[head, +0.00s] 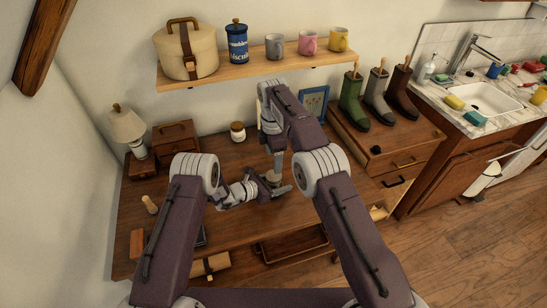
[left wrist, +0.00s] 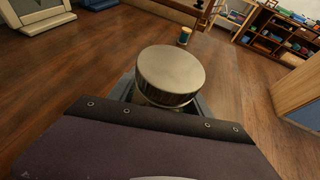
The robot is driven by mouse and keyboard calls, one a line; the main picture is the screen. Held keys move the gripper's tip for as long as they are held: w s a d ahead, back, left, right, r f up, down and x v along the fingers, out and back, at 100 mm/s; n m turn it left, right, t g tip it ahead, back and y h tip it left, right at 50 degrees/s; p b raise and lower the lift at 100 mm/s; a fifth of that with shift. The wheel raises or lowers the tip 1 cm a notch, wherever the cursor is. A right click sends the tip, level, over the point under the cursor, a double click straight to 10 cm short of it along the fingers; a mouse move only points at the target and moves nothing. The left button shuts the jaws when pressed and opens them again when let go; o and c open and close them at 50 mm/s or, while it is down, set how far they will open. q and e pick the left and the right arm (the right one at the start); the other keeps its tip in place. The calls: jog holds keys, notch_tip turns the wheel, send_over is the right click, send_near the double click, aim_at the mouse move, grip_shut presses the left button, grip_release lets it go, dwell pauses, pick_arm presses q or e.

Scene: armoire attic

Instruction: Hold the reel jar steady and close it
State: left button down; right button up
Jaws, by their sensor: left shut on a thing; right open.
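The reel jar (head: 272,177) stands near the front middle of the wooden desk, small and partly hidden by my grippers. In the left wrist view a round, pale metal lid (left wrist: 170,72) with a dark ridged edge sits on top of the jar; I cannot tell how tight it is. My left gripper (head: 276,188) is shut around the jar's body, low down. My right gripper (head: 275,171) comes down from above and is open at the jar's top; whether it touches the lid is unclear.
A second small jar (head: 237,131) stands at the back of the desk (head: 233,222). A lamp (head: 128,128) and a wooden box (head: 175,138) are at the left, and a peg-like wooden piece (head: 150,204) at front left. Boots (head: 354,103) stand on the right. A shelf (head: 250,70) hangs above.

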aim_at(274, 175)
notch_tip(274, 175, down, 8)
jog(key=shift+f, duration=0.1)
dwell(0.4)
jog(key=c, duration=1.5)
jog(key=m, duration=0.3)
jog(key=o, duration=1.6)
jog(key=shift+c, duration=0.2)
